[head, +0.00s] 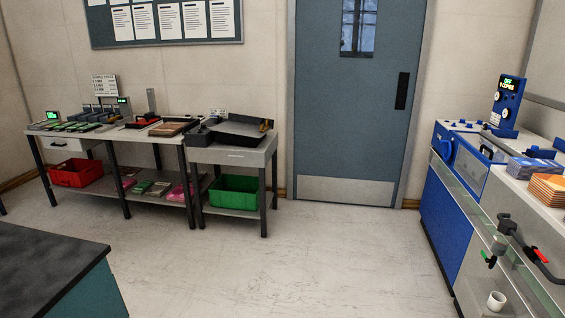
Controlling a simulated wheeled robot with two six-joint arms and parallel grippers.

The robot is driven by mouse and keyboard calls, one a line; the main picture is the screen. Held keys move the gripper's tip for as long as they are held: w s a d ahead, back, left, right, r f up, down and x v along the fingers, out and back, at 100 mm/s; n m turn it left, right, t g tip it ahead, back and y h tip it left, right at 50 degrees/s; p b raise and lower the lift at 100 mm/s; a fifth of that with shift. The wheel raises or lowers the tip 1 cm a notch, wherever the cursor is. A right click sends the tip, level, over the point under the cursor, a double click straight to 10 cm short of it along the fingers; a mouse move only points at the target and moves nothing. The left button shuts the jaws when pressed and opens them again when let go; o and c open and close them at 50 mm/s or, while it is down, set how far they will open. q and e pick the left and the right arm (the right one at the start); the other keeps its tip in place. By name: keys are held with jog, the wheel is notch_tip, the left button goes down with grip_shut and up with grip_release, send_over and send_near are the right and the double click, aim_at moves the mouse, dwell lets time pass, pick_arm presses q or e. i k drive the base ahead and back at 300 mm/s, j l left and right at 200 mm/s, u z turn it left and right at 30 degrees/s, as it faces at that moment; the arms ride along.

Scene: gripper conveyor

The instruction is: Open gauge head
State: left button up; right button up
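I cannot make out for certain which part is the gauge head. A measuring bench (150,135) stands against the back left wall with several small devices on top. Among them is a grey upright post (151,101) with a red part (143,117) beside it, and small units with green displays (123,100). A dark tray-like device (238,131) sits on the grey table (245,155) at the bench's right end. All of these are small and far off. Neither of my grippers is in view.
A blue machine (452,200) with a control panel (508,95) lines the right side. A dark-topped counter (40,262) fills the lower left. A red crate (76,173) and a green crate (234,193) sit on low shelves. The middle floor is clear, before a closed door (350,110).

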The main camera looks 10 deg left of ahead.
aim_at(111, 119)
jog(key=i, duration=0.95)
jog(key=i+l+u, duration=0.1)
jog(key=i, duration=0.9)
jog(key=i+j+u, duration=0.2)
jog(key=i+u, duration=0.25)
jog(key=i+j+u, duration=0.1)
jog(key=i+u, duration=0.2)
jog(key=u, duration=0.15)
jog(key=i+l+u, duration=0.1)
jog(key=i+u, duration=0.3)
jog(key=i+l+u, duration=0.2)
jog(key=i+u, duration=0.25)
jog(key=i+j+u, duration=0.15)
jog(key=i+u, duration=0.25)
jog(key=i, duration=0.5)
jog(key=i+l+u, duration=0.15)
jog(key=i+u, duration=0.25)
jog(key=i, duration=0.55)
jog(key=i+z, duration=0.15)
jog(key=i, duration=0.5)
jog(key=i+j+z, duration=0.15)
jog(key=i, duration=0.55)
jog(key=i+j+z, duration=0.15)
jog(key=i, duration=0.5)
jog(key=i+z, duration=0.4)
jog(key=i+j+z, duration=0.15)
jog(key=i+z, duration=0.2)
jog(key=i, duration=0.2)
